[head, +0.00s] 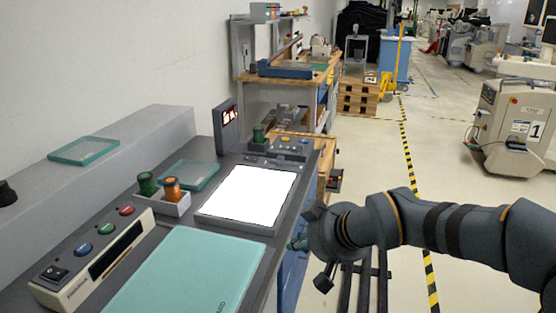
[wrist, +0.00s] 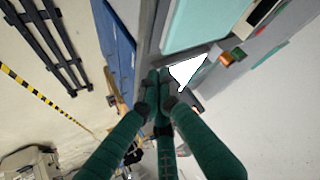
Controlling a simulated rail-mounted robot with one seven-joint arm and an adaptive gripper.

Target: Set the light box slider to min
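The light box (head: 208,218) lies flat on the grey bench in the head view, its panel lit bright white. Its white panel also shows in the wrist view (wrist: 187,68), partly hidden behind a finger. I cannot make out the slider in either view. My gripper (head: 298,243) is beside the bench's right edge, to the right of and nearer than the light box, apart from it. In the wrist view the green fingers of my gripper (wrist: 160,76) converge with their tips together, and I see nothing held between them.
A teal mat (head: 185,275) lies in front of the light box. A button box (head: 95,255) and a small tray (head: 178,207) with green and orange jars stand left. A small display (head: 227,125) and a control panel (head: 275,163) are behind. Floor right of the bench is mostly free.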

